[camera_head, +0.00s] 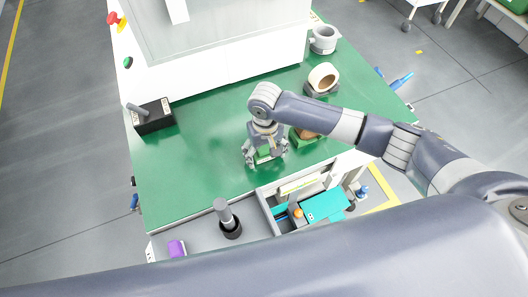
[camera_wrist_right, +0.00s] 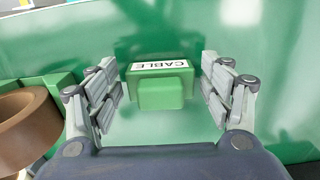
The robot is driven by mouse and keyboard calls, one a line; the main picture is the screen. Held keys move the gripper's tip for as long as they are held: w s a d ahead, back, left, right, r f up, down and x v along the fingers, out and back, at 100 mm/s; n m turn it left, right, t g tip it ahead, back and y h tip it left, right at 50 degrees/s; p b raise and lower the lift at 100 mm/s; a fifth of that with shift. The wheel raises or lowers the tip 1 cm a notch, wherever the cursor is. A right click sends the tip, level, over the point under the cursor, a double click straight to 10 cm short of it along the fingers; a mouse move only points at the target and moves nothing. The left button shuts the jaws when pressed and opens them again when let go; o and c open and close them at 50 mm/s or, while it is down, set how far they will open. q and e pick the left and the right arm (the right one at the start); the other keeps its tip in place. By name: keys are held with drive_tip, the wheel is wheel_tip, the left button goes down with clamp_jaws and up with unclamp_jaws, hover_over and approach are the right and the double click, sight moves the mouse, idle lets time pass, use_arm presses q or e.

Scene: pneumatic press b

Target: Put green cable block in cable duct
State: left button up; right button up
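The green cable block (camera_wrist_right: 162,82) has a white label reading "CABLE" and shows in the middle of the right wrist view. In the head view the green cable block (camera_head: 263,152) shows small between the fingers of my right gripper (camera_head: 265,160). In the right wrist view the right gripper (camera_wrist_right: 163,88) is open, with one finger on each side of the block. Narrow gaps show between the fingers and the block. I cannot tell for certain which thing is the cable duct. My left gripper is not in view.
A green holder with a brown roll (camera_wrist_right: 24,125) stands close beside the right gripper. A black box (camera_head: 152,118) stands at the left of the green table (camera_head: 195,190). A cream roll (camera_head: 323,77) and a grey cup (camera_head: 324,40) stand back right. The left middle is clear.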

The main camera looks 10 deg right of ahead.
drive_tip(key=c, duration=0.7)
drive_tip(key=shift+r, duration=0.1)
